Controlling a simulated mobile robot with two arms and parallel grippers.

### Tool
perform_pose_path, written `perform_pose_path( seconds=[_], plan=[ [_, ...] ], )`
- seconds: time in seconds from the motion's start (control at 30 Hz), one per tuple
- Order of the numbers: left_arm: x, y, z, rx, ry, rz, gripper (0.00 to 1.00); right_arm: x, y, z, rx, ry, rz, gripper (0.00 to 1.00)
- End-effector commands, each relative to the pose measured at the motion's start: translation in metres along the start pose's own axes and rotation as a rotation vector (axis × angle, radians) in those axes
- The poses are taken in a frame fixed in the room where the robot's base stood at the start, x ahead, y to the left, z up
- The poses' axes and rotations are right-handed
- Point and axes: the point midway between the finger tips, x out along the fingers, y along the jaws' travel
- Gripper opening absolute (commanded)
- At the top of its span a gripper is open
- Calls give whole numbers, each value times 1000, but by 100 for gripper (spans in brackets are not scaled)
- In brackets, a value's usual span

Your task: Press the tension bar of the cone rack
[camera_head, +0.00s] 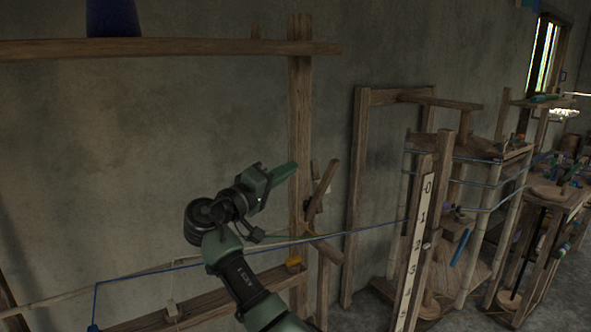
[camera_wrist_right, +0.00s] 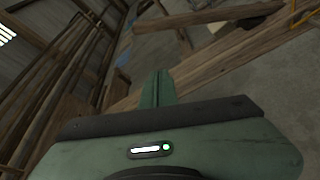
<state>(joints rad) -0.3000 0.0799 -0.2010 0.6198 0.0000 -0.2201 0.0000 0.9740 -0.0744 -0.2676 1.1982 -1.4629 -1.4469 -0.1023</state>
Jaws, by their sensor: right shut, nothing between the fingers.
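The cone rack (camera_head: 299,85) is a wooden frame with an upright post, an upper shelf bar and a lower beam. A short tilted wooden bar (camera_head: 325,184), which looks like the tension bar, sticks up just right of the post. My right gripper (camera_head: 291,170) is shut and empty, its green fingertips pointing right in front of the post, left of the tilted bar. I cannot tell whether it touches the post. The shut fingers also show in the right wrist view (camera_wrist_right: 159,82), with wooden beams beyond. My left gripper is not in view.
A blue cone (camera_head: 112,17) stands on the upper shelf bar (camera_head: 165,48). A blue thread (camera_head: 365,229) runs across below my gripper. A numbered ruler post (camera_head: 417,245) and thread-strung wooden stands (camera_head: 480,160) are to the right. Bare wall lies behind.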

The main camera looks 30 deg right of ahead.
Motion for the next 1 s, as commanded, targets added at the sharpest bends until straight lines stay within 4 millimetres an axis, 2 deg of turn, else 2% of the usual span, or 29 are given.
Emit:
perform_pose_path(
  seconds=[0.1,0.4,0.7,1.0],
  plan=[
    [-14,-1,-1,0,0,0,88,26,5,-1,-2,-4,3,0],
    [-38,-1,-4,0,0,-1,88,86,5,-1,-1,-3,2,0],
    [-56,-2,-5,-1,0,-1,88,72,2,32,0,0,0,0],
    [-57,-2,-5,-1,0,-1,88,69,0,38,1,0,1,0]
  ],
)
